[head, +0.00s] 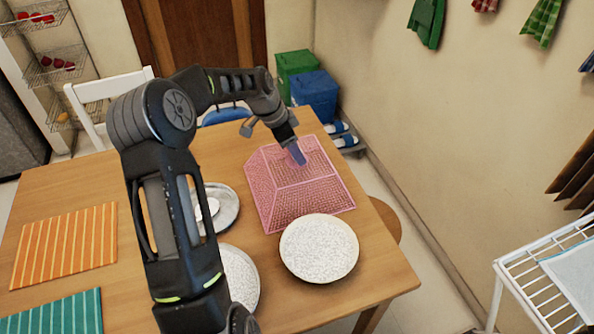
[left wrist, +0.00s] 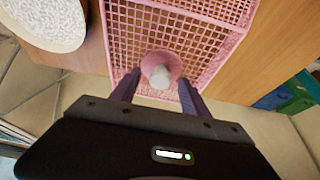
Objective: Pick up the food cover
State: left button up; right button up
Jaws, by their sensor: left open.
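The food cover (head: 306,182) is a pink mesh dome with flat sloping sides. It stands on the wooden table near the far right edge. My left gripper (head: 297,152) is over the top of the cover and hides its middle. In the left wrist view the food cover (left wrist: 195,30) fills the upper middle, with a round pink and white knob (left wrist: 160,72) on it. The two fingers of my left gripper (left wrist: 157,92) are spread apart on either side of the knob. I cannot tell whether they touch it. My right gripper does not show.
A speckled white plate (head: 319,248) lies close in front of the cover. A grey plate (head: 222,207) and another speckled plate (head: 240,275) lie left of it, partly behind my arm. Orange (head: 65,245) and teal (head: 62,314) striped mats lie at left. A white chair (head: 95,100) stands behind.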

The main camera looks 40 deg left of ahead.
pick_arm(q)
jog(key=shift+c, duration=0.2)
grip_shut()
dwell(0.3)
dwell(0.8)
